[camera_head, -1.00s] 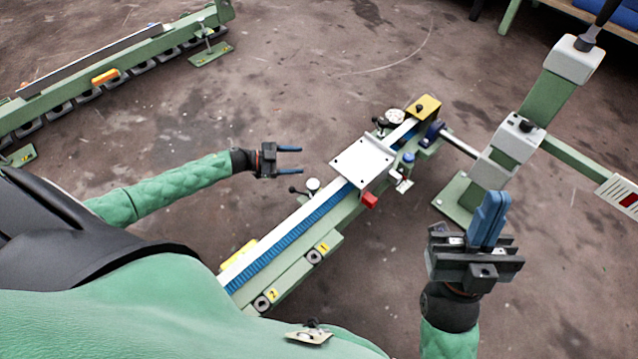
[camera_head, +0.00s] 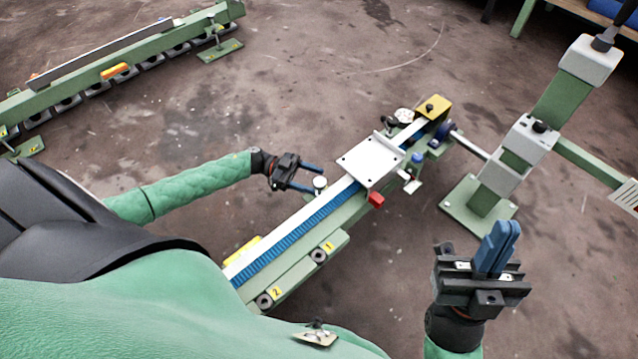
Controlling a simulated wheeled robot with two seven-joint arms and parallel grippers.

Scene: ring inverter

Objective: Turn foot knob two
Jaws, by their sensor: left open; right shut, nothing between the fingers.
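Foot knob two (camera_head: 265,300) is a small dark round knob beside a yellow label marked 2, low on the near side of the green rail machine (camera_head: 330,228). A similar knob one (camera_head: 319,255) sits further up beside label 1. My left gripper (camera_head: 318,178) is open and empty, on the far left side of the rail, near a small white-topped knob (camera_head: 320,184); whether it touches cannot be told. My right gripper (camera_head: 497,247) is shut with its blue fingers together and pointing up, right of the rail and well away from knob two.
A white plate (camera_head: 370,160) with a red knob (camera_head: 376,199) sits across the rail. A green post with grey blocks (camera_head: 517,155) stands at right on a green base (camera_head: 470,205). Another green rail (camera_head: 100,85) lies at upper left. Floor between rail and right gripper is clear.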

